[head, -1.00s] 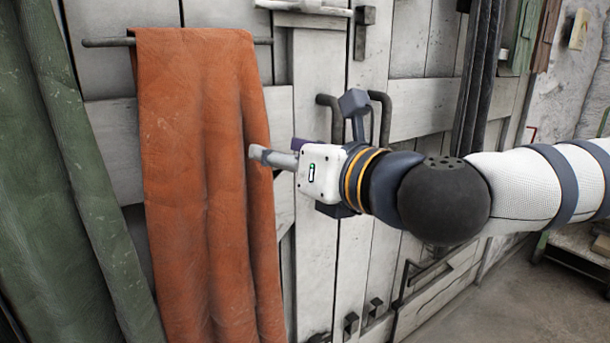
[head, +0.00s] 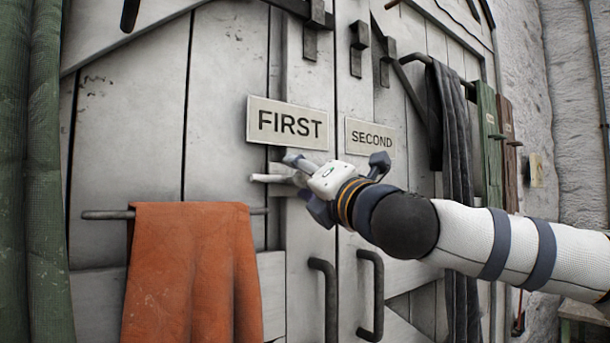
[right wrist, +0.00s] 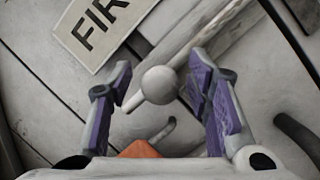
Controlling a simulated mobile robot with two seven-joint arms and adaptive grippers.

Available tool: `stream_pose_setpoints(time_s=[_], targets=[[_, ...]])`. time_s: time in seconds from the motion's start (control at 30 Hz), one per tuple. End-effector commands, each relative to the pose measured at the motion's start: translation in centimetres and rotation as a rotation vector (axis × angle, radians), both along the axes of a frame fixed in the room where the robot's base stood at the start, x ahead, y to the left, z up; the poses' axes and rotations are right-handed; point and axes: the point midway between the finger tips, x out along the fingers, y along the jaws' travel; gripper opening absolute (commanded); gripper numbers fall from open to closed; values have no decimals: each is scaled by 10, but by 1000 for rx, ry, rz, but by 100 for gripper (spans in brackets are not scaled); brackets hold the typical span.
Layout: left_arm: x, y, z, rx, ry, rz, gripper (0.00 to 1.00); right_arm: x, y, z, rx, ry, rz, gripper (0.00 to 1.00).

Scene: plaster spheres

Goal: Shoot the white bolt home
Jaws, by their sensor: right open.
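The white bolt (head: 266,178) is a pale rod lying across the door below the FIRST sign in the head view. My right gripper (head: 293,172) is at the bolt and hides its right part. In the right wrist view, the bolt's round white knob (right wrist: 160,85) lies between the purple-padded fingers of my open right gripper (right wrist: 158,78). Gaps show on both sides of the knob, so the fingers are not closed on it. The bolt's rod runs behind the knob to the upper right. My left gripper is out of view.
The FIRST sign (head: 287,122) and SECOND sign (head: 371,136) are on the pale doors. Dark door handles (head: 371,295) stick out below my right gripper. An orange cloth (head: 190,270) hangs on a bar to the lower left; dark cloth (head: 455,150) hangs at right.

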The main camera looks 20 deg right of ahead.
Motion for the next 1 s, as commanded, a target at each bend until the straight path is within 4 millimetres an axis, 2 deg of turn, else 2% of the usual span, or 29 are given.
stream_pose_setpoints(time_s=[0.17, 0.4, 0.6, 0.8, 1.0], targets=[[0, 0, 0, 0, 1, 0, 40, 1, 0, -1, 0, 1, 0, 46], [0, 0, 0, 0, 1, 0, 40, 0, 0, -1, -1, 1, 0, 0], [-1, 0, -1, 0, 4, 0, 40, 2, -5, -2, 0, 2, -2, 0], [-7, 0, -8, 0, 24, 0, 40, 17, -43, -4, 3, 4, -8, 0], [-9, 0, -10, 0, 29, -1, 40, 23, -63, -2, 1, 3, -6, 0]])
